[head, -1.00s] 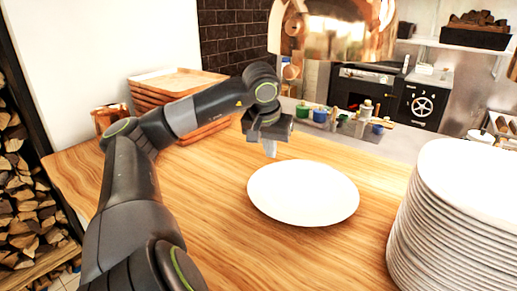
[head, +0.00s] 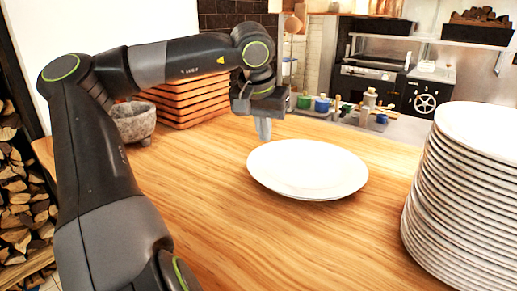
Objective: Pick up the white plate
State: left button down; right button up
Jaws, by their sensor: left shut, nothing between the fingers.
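A single white plate (head: 308,170) lies on the wooden counter in the middle of the head view. My left gripper (head: 264,128) points down just behind the plate's far left rim, with a small gap in the picture. Its fingers are together and hold nothing. Whether the fingertips touch the counter or hover above it, I cannot tell. My right gripper is not in view.
A tall stack of white plates (head: 458,205) stands at the right of the wooden counter (head: 235,245). Stacked wooden trays (head: 190,100) and a stone mortar (head: 133,121) stand at the back left. Small pots (head: 322,105) line the back. The counter's front is clear.

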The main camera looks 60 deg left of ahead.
aim_at(259, 166)
pick_arm(q)
jog(key=shift+s+d+f+b, duration=0.3)
jog(key=shift+s+b, duration=0.1)
jog(key=shift+b, duration=0.55)
jog(key=shift+s+d+r, duration=0.15)
jog(key=shift+s+d, duration=0.15)
jog(key=shift+s+d+r+b, duration=0.15)
jog(key=shift+s+d+b, duration=0.2)
jog(key=shift+s+b, duration=0.3)
